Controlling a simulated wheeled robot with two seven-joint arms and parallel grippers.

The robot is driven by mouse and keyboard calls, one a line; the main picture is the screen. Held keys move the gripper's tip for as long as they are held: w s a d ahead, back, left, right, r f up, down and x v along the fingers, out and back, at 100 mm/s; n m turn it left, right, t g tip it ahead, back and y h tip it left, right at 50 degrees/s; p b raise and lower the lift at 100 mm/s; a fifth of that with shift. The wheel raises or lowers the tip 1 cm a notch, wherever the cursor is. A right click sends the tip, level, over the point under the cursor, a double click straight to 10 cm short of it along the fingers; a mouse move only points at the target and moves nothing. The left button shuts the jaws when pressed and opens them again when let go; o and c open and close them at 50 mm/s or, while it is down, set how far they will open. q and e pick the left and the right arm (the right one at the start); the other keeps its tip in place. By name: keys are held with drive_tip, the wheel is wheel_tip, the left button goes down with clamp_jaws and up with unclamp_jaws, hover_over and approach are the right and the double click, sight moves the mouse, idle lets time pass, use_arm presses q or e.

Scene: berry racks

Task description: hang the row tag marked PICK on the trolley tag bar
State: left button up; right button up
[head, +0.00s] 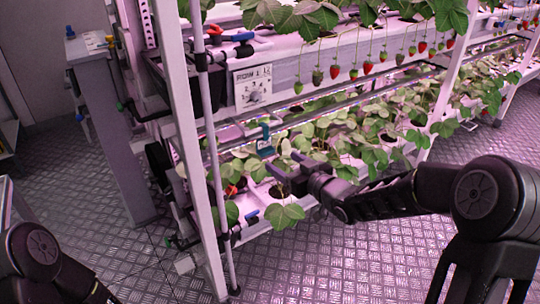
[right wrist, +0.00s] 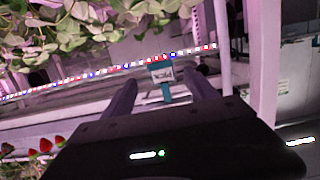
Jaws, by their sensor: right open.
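The row tag (head: 264,146) is a small white plate with a teal clip on top, on the front of the rack's lower shelf in the head view. In the right wrist view the tag (right wrist: 161,74) reads PICK, turned over in the picture, with its teal clip toward me. My right gripper (head: 279,180) is open and empty, in front of the lower shelf, just below and right of the tag in the head view. In the wrist view the tag appears between its fingers, apart from them. My left gripper is out of view. I cannot make out the trolley tag bar.
The white rack post (head: 178,130) stands left of the tag. A ROW 1 dial sign (head: 252,86) is above it. Leaves and strawberries (head: 367,67) hang around the shelves. A grey cabinet (head: 105,130) stands at left. The metal floor (head: 340,265) in front is clear.

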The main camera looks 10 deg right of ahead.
sight(269, 152)
drive_tip(key=b+x, duration=0.1)
drive_tip(key=x, duration=0.5)
drive_tip(key=shift+w+a+f+b, duration=0.1)
drive_tip(key=shift+w+f+b, duration=0.1)
drive_tip(key=shift+w+b, duration=0.15)
drive_tip(key=shift+x, duration=0.85)
drive_tip(key=shift+r, duration=0.1)
drive_tip(key=shift+c, duration=0.5)
drive_tip(key=c, duration=1.1)
drive_tip(key=shift+c, duration=0.2)
drive_tip(key=shift+r, duration=0.2)
drive_tip(key=shift+r+p, duration=0.5)
drive_tip(key=shift+r, duration=0.35)
drive_tip(key=shift+s, duration=0.1)
